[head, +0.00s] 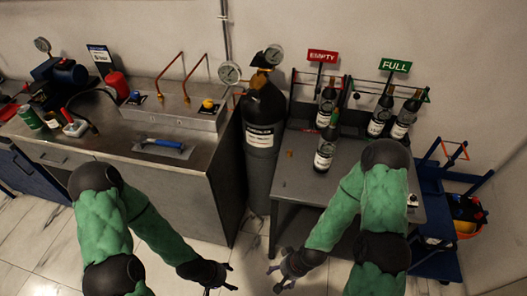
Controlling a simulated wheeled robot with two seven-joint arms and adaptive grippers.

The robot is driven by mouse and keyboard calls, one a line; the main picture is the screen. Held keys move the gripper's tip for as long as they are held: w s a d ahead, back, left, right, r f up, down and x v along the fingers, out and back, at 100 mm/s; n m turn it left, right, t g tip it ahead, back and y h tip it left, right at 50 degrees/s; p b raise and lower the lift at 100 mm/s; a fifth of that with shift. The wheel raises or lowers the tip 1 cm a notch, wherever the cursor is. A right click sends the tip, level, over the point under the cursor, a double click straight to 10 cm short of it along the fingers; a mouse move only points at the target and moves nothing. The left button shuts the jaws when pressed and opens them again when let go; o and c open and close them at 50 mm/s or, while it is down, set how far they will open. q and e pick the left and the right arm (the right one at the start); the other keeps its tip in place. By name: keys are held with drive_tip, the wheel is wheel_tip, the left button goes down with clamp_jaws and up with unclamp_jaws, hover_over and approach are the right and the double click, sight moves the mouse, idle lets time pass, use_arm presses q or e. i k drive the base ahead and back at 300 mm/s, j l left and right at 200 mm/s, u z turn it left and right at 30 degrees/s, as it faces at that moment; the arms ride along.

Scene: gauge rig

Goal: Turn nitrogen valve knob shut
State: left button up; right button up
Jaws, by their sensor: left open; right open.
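A tall black gas cylinder (263,125) with a white label stands upright between the metal bench and the grey table; the label is too small to read surely. Its top carries a regulator with two round gauges (229,73) and a dark knob-like part (262,59); which part is the valve knob I cannot tell surely. My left gripper (229,278) is open and empty, low over the floor in front of the cylinder. My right gripper (274,277) is open and empty, just right of it. Both are well below and apart from the cylinder top.
The metal bench (95,143) at left holds a raised box (178,112) with copper pipes and two small knobs, and a blue-handled tool (163,144). The grey table (290,180) carries several dark bottles by EMPTY (322,56) and FULL (395,65) signs. A blue cart (440,205) stands right.

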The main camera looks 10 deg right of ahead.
sight(259, 55)
drive_tip(key=i+j+u, duration=0.6)
drive_tip(key=u, duration=0.15)
